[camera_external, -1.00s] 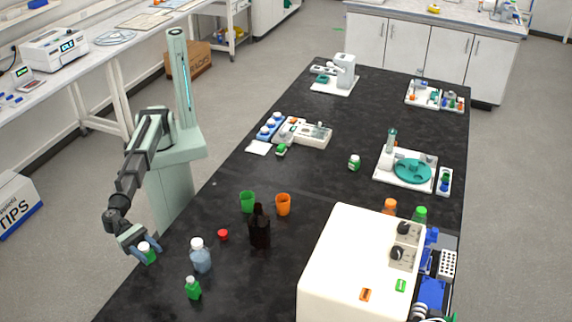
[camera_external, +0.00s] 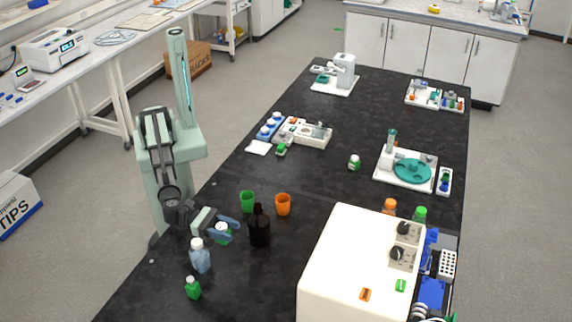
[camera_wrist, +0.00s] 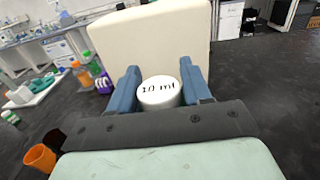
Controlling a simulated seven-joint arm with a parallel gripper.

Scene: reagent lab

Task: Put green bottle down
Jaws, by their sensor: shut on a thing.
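My gripper (camera_external: 226,229) has blue fingers and is shut on a small green bottle with a white cap (camera_external: 222,229). The wrist view shows the cap, marked "10 ml" (camera_wrist: 160,90), between my fingers (camera_wrist: 161,84). The bottle's body is mostly hidden. The gripper is over the near left part of the black table, left of the dark brown bottle (camera_external: 260,230) and above the clear bluish bottle (camera_external: 200,256) in the picture. I cannot tell whether the held bottle touches the table. Another small green bottle (camera_external: 193,289) stands near the left table edge.
A green cup (camera_external: 247,202) and an orange cup (camera_external: 283,204) stand just beyond the gripper. A large white machine (camera_external: 350,265) fills the near right. Black table (camera_external: 225,300) is bare between the small green bottle and the machine.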

